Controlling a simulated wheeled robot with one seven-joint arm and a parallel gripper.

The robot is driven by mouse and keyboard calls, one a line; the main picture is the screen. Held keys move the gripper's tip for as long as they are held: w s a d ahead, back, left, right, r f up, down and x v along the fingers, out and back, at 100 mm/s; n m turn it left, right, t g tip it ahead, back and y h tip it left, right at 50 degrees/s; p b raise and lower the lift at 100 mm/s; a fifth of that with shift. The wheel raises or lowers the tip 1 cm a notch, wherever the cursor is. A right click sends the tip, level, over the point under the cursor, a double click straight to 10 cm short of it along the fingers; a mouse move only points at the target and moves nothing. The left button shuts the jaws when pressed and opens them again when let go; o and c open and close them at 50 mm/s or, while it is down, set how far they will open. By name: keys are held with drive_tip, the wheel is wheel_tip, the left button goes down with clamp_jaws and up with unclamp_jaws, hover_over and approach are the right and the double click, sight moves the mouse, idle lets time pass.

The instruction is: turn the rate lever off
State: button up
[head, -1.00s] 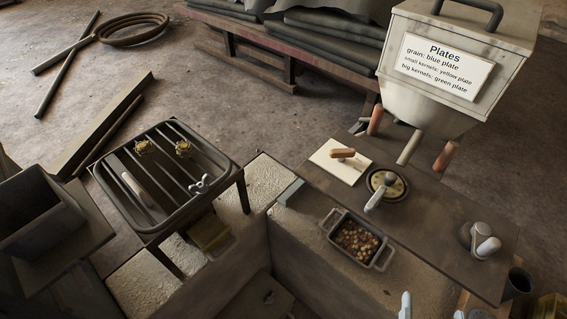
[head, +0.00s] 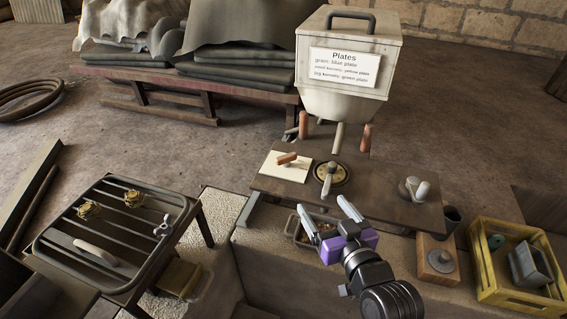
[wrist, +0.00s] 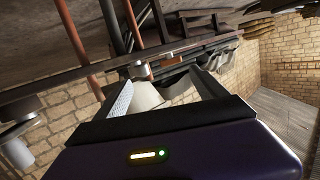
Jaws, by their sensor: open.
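Three lever-like parts sit on the dark bench top in the head view, and I cannot tell which is the rate lever. One has an orange handle (head: 287,158) on a white plate. One is a pale lever (head: 327,181) on a round yellowish dial (head: 343,174). One is a grey lever (head: 422,190) on a round base at the right. My gripper (head: 324,209) is open and empty, in front of the dial and apart from the levers. In the wrist view my open fingers (wrist: 165,92) frame a pale rounded shape that I cannot identify.
A white hopper (head: 345,99) with a "Plates" sign stands behind the bench. A pan (head: 296,232) is partly hidden by my gripper. A wooden block with a knob (head: 437,262) and a yellow crate (head: 486,281) are at the right. A grill rack (head: 115,240) stands at the left.

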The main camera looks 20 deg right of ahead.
drive_tip(key=w+r, duration=0.2)
drive_tip(key=w, duration=0.2)
drive_tip(key=n+g+y, duration=0.2)
approach(288, 159)
drive_tip(key=shift+w+d, duration=0.1)
drive_tip(key=shift+w, duration=0.3)
drive_tip(key=shift+p+x, duration=0.45)
drive_tip(key=shift+x, duration=3.35)
drive_tip(key=shift+s, duration=0.1)
drive_tip(key=shift+c, duration=0.2)
drive_tip(key=shift+f, duration=0.1)
drive_tip(key=c, duration=1.3)
drive_tip(key=shift+n, duration=0.3)
